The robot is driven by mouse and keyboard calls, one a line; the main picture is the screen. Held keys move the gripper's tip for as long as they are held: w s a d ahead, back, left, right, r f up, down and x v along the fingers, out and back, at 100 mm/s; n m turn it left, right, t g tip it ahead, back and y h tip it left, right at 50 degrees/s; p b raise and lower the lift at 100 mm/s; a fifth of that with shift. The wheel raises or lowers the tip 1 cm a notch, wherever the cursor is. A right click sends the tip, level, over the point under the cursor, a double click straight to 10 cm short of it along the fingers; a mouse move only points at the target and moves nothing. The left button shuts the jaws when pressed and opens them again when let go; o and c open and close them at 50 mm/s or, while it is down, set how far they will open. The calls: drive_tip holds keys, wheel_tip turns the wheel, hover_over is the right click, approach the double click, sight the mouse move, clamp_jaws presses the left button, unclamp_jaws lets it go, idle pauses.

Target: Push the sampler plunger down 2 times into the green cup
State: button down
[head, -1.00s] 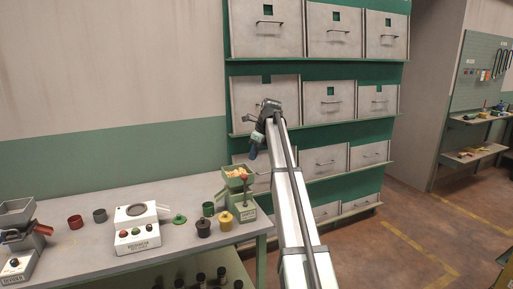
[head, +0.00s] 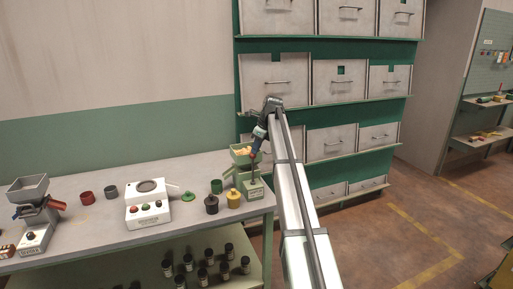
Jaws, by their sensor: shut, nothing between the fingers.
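The sampler is the green hopper device (head: 253,189) with nuts in its top tray, near the right end of the bench in the head view. A green cup (head: 217,186) stands to its left on the bench, apart from it. My gripper (head: 254,156) is shut and points down at the sampler, just right of the nuts. It overlaps the plunger area, so the plunger is mostly hidden. I cannot tell whether the fingertips touch it.
A dark pot (head: 211,204) and a yellow pot (head: 234,199) stand close in front of the green cup. A white machine (head: 148,206), a red cup (head: 86,197) and a grey cup (head: 111,192) are farther left. Drawer cabinets (head: 330,80) rise behind my arm.

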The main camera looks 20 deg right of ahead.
sight(253, 164)
wheel_tip(253, 164, down, 4)
drive_tip(key=shift+s+r, duration=0.1)
drive_tip(key=shift+s, duration=0.15)
idle(1.0)
drive_tip(key=v, duration=1.4)
drive_tip(key=shift+r, duration=0.2)
idle(0.7)
